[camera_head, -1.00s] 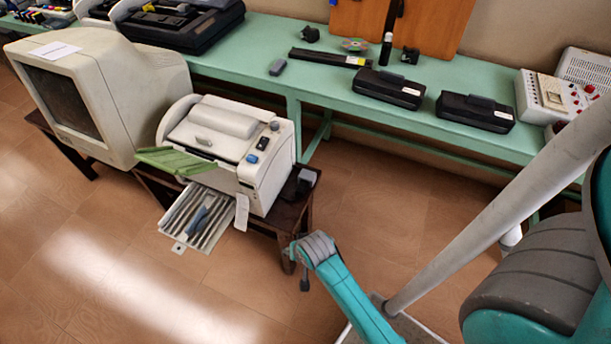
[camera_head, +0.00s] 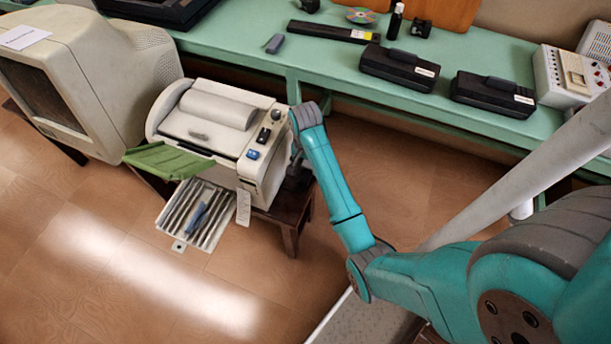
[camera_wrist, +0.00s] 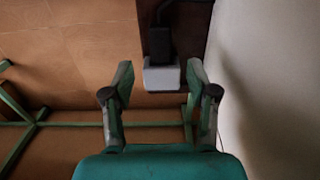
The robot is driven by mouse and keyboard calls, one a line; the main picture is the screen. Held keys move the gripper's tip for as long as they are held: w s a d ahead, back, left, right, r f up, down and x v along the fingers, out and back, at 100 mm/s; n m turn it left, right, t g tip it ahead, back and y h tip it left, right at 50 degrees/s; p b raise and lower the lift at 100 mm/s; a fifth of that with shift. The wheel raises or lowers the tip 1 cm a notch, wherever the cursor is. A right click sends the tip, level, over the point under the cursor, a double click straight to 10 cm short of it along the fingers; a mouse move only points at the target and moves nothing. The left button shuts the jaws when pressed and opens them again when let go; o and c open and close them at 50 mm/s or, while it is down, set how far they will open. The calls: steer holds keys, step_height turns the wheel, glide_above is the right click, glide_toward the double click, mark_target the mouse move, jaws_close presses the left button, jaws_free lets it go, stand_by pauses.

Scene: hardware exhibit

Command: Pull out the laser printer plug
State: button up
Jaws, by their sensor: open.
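The laser printer (camera_head: 222,135) is a white machine with a green tray, standing on a small dark wooden stool. In the wrist view a plug (camera_wrist: 162,74), with a pale grey body and a dark upper part, sits on the dark stool top beside the printer's pale side (camera_wrist: 262,80). My gripper (camera_wrist: 158,74) is open, its two fingers spread on either side of the pale block, which shows between or just beyond the fingertips. I cannot tell whether they touch. In the head view my gripper (camera_head: 297,160) is at the printer's right side, and my arm hides the plug.
The dark stool (camera_head: 290,215) carries the printer. A green bench (camera_head: 330,75) behind holds black cartridges (camera_head: 398,70) and a white device (camera_head: 565,75). A large beige monitor (camera_head: 90,75) stands left.

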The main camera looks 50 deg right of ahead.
mark_target(305, 178)
step_height(305, 178, down, 9)
steer(key=shift+r, duration=0.2)
stand_by(0.3)
steer(key=shift+a, duration=0.1)
jaws_close()
